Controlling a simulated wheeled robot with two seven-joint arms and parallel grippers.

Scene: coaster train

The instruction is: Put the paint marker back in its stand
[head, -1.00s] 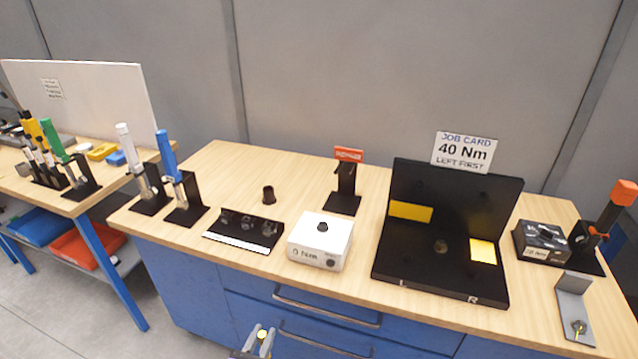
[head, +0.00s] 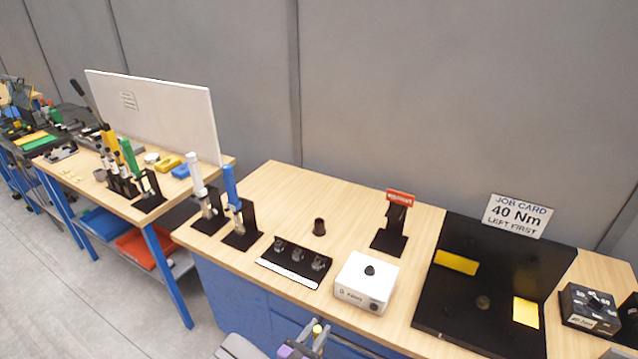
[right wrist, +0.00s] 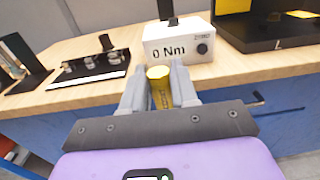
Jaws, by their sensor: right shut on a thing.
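My right gripper (head: 305,342) is at the bottom of the head view, in front of the bench's front edge. It is shut on a yellow-gold cylinder, which looks like the paint marker (right wrist: 159,88); it stands between the two grey fingers in the right wrist view. Only its upper end shows; the rest is hidden by the gripper. In the head view its tip (head: 317,329) is a small yellow spot. A black stand with a red label (head: 392,222) is at the back of the bench, behind the white box; its label is too small to read. My left gripper is not in view.
The white box (head: 365,283) reading 0 Nm is near the front edge. Upright tools in black stands (head: 240,238) are further left. A black job fixture (head: 470,318) stands right.

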